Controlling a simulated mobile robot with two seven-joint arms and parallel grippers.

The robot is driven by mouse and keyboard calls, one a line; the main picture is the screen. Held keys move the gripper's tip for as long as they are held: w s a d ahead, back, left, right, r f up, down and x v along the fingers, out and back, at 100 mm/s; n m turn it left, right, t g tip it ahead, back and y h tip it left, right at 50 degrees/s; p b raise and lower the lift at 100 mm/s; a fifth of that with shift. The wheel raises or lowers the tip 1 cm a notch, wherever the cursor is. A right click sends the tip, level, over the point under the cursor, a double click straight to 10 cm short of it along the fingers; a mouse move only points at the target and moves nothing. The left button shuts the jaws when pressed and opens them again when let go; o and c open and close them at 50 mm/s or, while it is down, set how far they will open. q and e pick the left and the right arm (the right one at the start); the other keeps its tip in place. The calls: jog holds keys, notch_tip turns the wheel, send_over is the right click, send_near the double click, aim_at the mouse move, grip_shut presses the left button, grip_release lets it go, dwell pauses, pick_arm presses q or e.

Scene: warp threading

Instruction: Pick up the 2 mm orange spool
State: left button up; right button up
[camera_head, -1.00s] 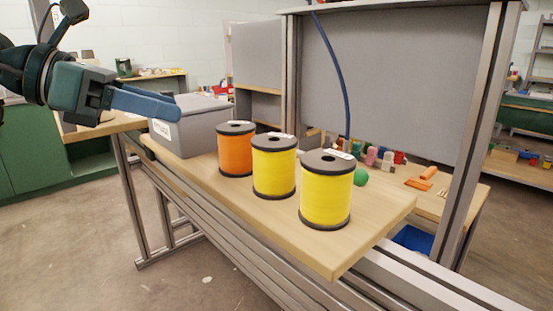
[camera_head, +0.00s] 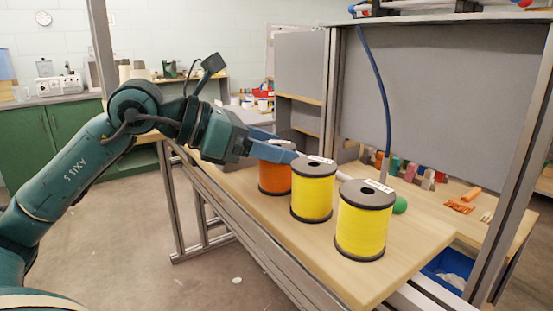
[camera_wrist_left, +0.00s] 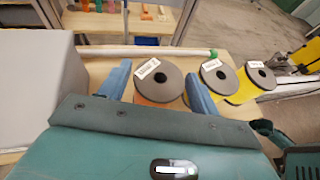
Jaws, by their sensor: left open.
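The orange spool (camera_head: 274,179) with dark end discs stands upright on the wooden table, behind and left of two yellow spools. Its top is partly hidden by my left gripper (camera_head: 284,150) in the head view. In the left wrist view the orange spool (camera_wrist_left: 158,82) shows its dark top disc and white label between the two blue fingers of my left gripper (camera_wrist_left: 160,90). The fingers are apart, one on either side of the spool; I cannot tell whether they touch it. The label is too small to read. My right gripper is not in view.
A near yellow spool (camera_head: 362,222) and a middle yellow spool (camera_head: 313,192) stand close by on the table (camera_head: 400,260). A grey box (camera_wrist_left: 38,80) is left of the gripper. A white rod (camera_wrist_left: 140,52) lies beyond the spool. The table's front right is clear.

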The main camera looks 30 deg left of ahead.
pick_arm(q)
jog(key=shift+p+x, duration=0.3)
jog(key=shift+x, duration=0.9)
jog(key=c, duration=0.8)
